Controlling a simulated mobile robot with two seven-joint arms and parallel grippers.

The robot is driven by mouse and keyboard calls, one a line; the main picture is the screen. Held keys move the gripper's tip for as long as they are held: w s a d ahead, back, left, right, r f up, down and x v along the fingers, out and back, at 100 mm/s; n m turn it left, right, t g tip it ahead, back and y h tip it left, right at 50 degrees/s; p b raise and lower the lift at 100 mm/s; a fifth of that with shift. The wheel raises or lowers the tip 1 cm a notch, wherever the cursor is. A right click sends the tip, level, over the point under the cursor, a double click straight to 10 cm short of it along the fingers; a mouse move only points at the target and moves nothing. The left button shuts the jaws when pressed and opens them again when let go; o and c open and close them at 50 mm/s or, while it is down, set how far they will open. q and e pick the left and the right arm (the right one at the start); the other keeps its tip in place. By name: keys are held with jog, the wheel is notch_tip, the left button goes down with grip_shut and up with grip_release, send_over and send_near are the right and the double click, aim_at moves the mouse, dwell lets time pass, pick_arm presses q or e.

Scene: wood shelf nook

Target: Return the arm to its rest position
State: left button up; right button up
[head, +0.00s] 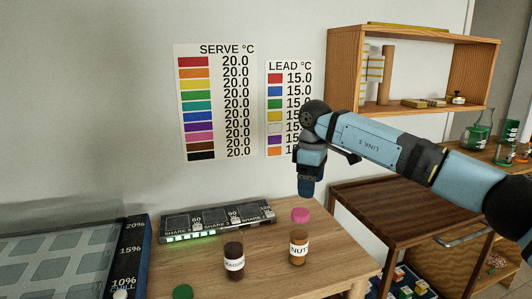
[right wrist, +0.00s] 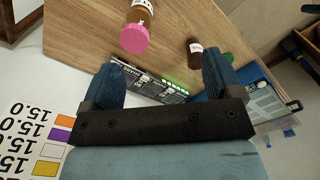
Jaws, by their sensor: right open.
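My right arm comes in from the right in the head view, and its gripper (head: 306,187) points down above the back of the wooden table (head: 345,262). The right wrist view shows its two fingers (right wrist: 160,74) spread apart with nothing between them. The gripper is above the pink lid (head: 300,214) and apart from it. A brown jar labelled NUT (head: 298,247) stands just in front of that lid. The jar (right wrist: 140,12) and pink lid (right wrist: 134,39) also show beyond the fingers in the wrist view. My left gripper is not in view.
A dark jar (head: 234,262) and a green lid (head: 182,291) are on the table, with a SHARE panel (head: 218,219) behind. A blue-edged tray (head: 132,258) is at left. A wall shelf (head: 345,70) and brown cabinet (head: 385,205) stand near my right arm.

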jog(key=w+d+m, duration=0.2)
jog(key=d+m, duration=0.2)
jog(key=d, duration=1.9)
jog(key=s+a+f+n+t+y, duration=0.1)
jog(key=s+a+f+n+y, duration=0.4)
jog(key=s+a+f+y, duration=0.5)
jog(key=s+a+f+n+y, duration=0.4)
jog(key=s+a+f+y, duration=0.15)
jog(key=a+f, duration=0.7)
jog(key=s+d+f+m+t+h, duration=0.35)
jog(key=s+d+f, duration=0.25)
jog(key=s, duration=0.4)
jog(key=s+d+f+m+t+h, duration=0.25)
jog(key=s+d+f+h, duration=0.3)
jog(key=s, duration=0.35)
jog(key=s+d+f+m+t+h, duration=0.35)
jog(key=s+d+f, duration=0.25)
jog(key=s, duration=0.4)
jog(key=w+a+r+m, duration=0.2)
jog(key=a+m, duration=0.4)
jog(key=a, duration=0.5)
pick_arm(q)
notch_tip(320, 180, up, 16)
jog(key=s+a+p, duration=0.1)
jog(key=p, duration=2.1)
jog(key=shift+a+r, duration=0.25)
pick_arm(e)
notch_tip(320, 180, up, 16)
jog(key=s+d, duration=0.1)
jog(key=shift+d, duration=0.15)
